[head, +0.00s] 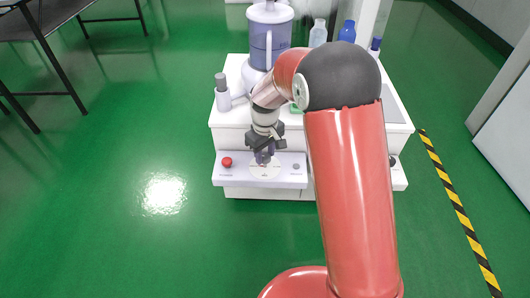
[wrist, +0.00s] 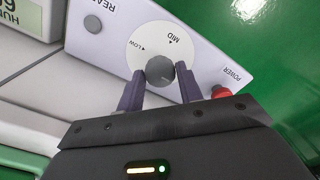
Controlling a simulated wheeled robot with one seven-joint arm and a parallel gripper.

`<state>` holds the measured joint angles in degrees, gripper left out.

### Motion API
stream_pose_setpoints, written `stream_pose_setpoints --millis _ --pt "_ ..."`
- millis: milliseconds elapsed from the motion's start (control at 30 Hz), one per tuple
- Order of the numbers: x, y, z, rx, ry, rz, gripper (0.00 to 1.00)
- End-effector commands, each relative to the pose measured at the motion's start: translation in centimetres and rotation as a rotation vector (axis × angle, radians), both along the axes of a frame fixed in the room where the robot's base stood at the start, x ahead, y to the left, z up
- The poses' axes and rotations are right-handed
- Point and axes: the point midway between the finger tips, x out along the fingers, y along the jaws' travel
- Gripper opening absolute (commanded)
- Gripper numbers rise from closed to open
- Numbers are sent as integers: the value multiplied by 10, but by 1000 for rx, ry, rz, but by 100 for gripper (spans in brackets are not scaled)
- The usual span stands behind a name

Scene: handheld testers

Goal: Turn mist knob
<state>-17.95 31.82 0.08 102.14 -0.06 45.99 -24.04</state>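The mist knob (wrist: 160,70) is a round grey knob on a white dial (wrist: 142,42) marked LOW and MID in the wrist view. The knob lies between the two dark fingers of my gripper (wrist: 160,74), which appear to touch its sides. In the head view my gripper (head: 263,157) points down at the dial (head: 265,173) on the white front panel (head: 233,180). The knob itself is hidden there behind the fingers. The side of the dial near the fingers is partly covered in the wrist view.
A red power button (head: 227,162) sits left of the dial, and a small grey button (head: 296,166) sits right. A blue-tinted humidifier tank (head: 268,35) and bottles (head: 318,33) stand behind on the white bench.

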Motion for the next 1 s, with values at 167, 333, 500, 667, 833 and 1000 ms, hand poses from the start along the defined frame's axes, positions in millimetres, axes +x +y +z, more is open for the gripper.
stream_pose_setpoints --millis 167,333,500,667,833,1000 --pt "0 0 0 0 0 0 56" --pt "0 0 0 0 0 1 56" --pt "0 0 8 1 -2 1 56" --pt "1 0 34 1 -4 0 56" --pt "1 0 62 1 -3 0 56" --pt "0 0 76 1 -1 0 56"
